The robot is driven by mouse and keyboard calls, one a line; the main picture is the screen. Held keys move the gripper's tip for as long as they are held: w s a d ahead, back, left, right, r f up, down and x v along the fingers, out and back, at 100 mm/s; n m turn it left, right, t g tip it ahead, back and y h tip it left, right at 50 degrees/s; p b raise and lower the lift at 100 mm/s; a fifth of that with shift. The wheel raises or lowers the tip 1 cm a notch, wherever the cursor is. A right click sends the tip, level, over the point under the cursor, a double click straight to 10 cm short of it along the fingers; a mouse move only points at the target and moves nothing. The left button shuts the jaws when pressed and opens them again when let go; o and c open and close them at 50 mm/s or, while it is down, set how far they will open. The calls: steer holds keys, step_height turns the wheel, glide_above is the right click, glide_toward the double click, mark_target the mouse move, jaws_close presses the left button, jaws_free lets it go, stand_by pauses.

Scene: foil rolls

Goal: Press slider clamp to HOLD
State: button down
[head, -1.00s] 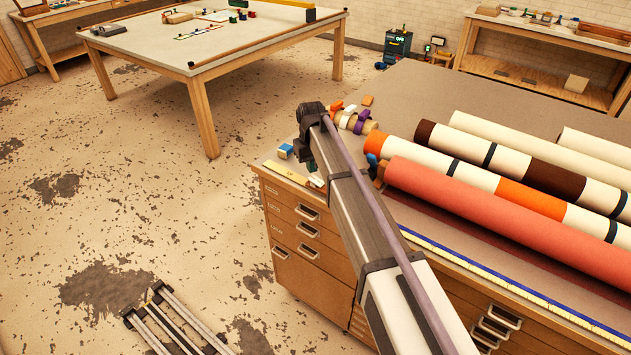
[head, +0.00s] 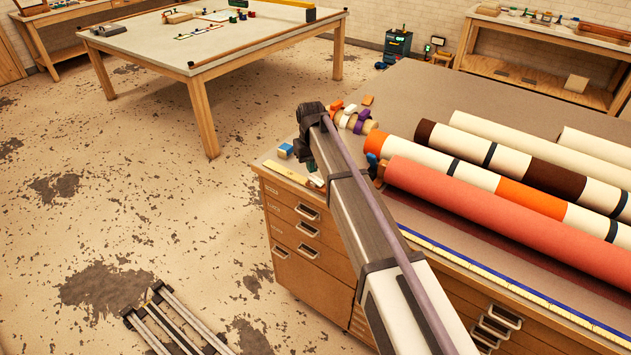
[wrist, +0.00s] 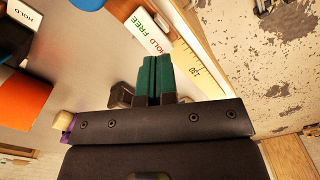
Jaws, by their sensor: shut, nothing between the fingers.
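In the wrist view, a white plate (wrist: 146,31) carries the words HOLD in red and FREE in green. My gripper (wrist: 154,62) is shut and empty, its green fingertips just below the HOLD end of the plate; I cannot tell if they touch anything. A second white HOLD label (wrist: 20,13) sits at the upper left, with a blue part beside it. In the head view, a blue part (head: 375,144) shows at the near roll's left end. My arm hides most of the gripper there, and I cannot make out the slider itself.
Several rolls, among them a coral roll (head: 470,205), lie on the cabinet top to the right. A small blue block (head: 285,150) and a yellow strip (head: 286,172) lie at its left corner. Coloured clips sit behind my wrist. The floor at left is mostly open.

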mark_target(312, 176)
steer(key=shift+f+b, duration=1.35)
steer(key=shift+f, duration=0.05)
stand_by(0.3)
steer(key=shift+r, duration=0.15)
step_height(312, 176, up, 7)
steer(key=p, duration=0.7)
steer(key=shift+s+d, duration=0.1)
steer(key=shift+s, duration=0.25)
steer(key=s+d+m, duration=0.2)
steer(key=s+d, duration=0.9)
steer(key=s, duration=0.4)
steer(key=s+d+f+m+b, duration=0.1)
steer(key=s+d+m, duration=0.2)
steer(key=s+d, duration=0.8)
steer(key=s, duration=0.4)
steer(key=shift+s+f, duration=0.25)
